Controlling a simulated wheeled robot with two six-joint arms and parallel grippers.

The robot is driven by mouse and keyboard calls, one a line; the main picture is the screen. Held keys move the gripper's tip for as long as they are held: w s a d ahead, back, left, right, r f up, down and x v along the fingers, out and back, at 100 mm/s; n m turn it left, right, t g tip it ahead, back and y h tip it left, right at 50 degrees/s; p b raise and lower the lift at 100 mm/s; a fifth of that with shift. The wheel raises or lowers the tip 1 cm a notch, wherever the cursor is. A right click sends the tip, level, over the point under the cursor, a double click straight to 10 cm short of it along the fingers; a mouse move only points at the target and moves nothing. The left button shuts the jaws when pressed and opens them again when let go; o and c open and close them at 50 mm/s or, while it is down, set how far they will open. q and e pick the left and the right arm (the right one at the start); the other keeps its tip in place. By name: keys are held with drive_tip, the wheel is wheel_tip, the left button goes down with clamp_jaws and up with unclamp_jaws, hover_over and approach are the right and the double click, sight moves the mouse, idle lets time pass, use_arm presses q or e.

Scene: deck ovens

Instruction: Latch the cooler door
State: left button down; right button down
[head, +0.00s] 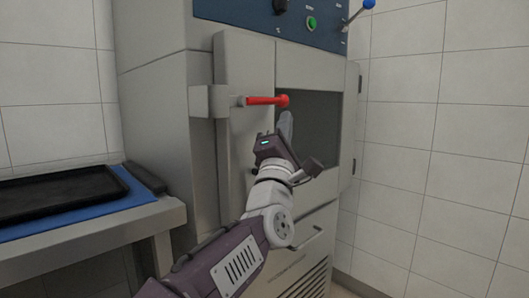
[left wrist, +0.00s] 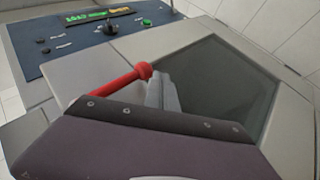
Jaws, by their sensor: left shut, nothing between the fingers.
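The cooler door (head: 261,150) is a grey panel with a dark window (head: 315,125); I cannot tell whether it sits fully flush. Its red latch lever (head: 262,100) lies about horizontal, from a pivot at the left to a round knob at the right. A grey catch block (head: 207,101) is left of it at the door's edge. My left gripper (head: 287,118) is shut and empty, its fingertips just below the knob. In the left wrist view the fingers (left wrist: 160,92) are beside the red lever (left wrist: 120,80); whether they touch is unclear.
A blue control panel (head: 245,17) with knobs and a blue-tipped lever (head: 368,4) is above the door. A lower drawer handle (head: 306,240) sticks out below. A bench at the left holds a black tray (head: 60,193) on a blue mat. A tiled wall stands at the right.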

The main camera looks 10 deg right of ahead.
drive_tip(key=shift+w+d+r, duration=0.1)
drive_tip(key=shift+d+r, duration=0.05)
drive_tip(key=shift+r, duration=0.15)
idle(0.5)
